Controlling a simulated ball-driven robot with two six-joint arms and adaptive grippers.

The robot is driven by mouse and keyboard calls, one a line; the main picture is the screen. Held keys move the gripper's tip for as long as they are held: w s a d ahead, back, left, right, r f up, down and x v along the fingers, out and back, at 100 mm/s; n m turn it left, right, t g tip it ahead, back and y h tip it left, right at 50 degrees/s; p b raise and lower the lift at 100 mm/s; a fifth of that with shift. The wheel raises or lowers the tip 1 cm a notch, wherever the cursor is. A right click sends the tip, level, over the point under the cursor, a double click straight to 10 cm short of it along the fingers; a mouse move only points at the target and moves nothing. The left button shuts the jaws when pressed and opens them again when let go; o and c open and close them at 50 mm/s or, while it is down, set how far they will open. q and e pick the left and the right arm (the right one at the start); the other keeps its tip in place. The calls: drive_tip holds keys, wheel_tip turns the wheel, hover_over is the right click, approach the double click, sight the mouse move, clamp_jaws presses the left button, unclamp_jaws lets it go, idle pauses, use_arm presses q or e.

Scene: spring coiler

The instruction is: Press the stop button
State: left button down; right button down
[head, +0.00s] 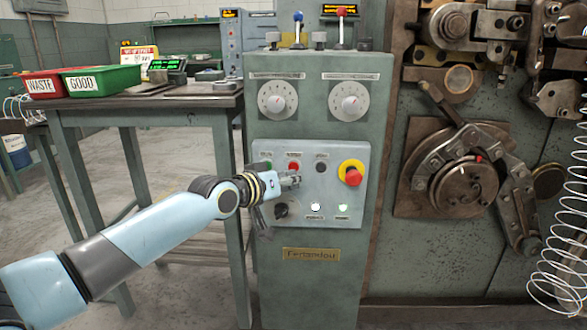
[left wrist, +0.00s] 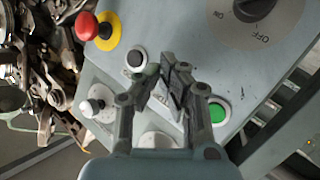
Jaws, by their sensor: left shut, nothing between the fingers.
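On the control panel (head: 262,222) is a small red button (head: 293,166) in the top row, between a green button (head: 268,164) and a black button (head: 321,167). A red mushroom button (head: 351,173) on a yellow collar sits at the right. I cannot read which label says stop. My left gripper (head: 293,181) is shut and empty, its tips just below the small red button in the picture; contact is unclear. In the left wrist view, the shut fingertips (left wrist: 176,80) lie between the black button (left wrist: 136,58) and the green button (left wrist: 217,112); the small red button is hidden there. My right gripper is out of view.
A dark selector knob (head: 282,210) and lit lamps sit low on the panel. Two dials (head: 278,100) are above. A table (head: 150,108) with red and green bins stands left. Coiler machinery (head: 465,185) and a wire coil (head: 560,255) are at right.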

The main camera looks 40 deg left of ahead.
use_arm(q)
drive_tip(key=shift+w, duration=0.1)
drive_tip(key=shift+w+a, duration=0.25)
drive_tip(key=shift+w, duration=0.05)
drive_tip(key=shift+w+a+b, duration=0.2)
drive_tip(key=shift+w+b, duration=0.1)
drive_tip(key=shift+b, duration=0.2)
idle(0.4)
drive_tip(key=shift+r, duration=0.1)
drive_tip(key=shift+s+d+p, duration=0.45)
drive_tip(key=shift+s+p, duration=0.25)
drive_tip(key=shift+p, duration=0.05)
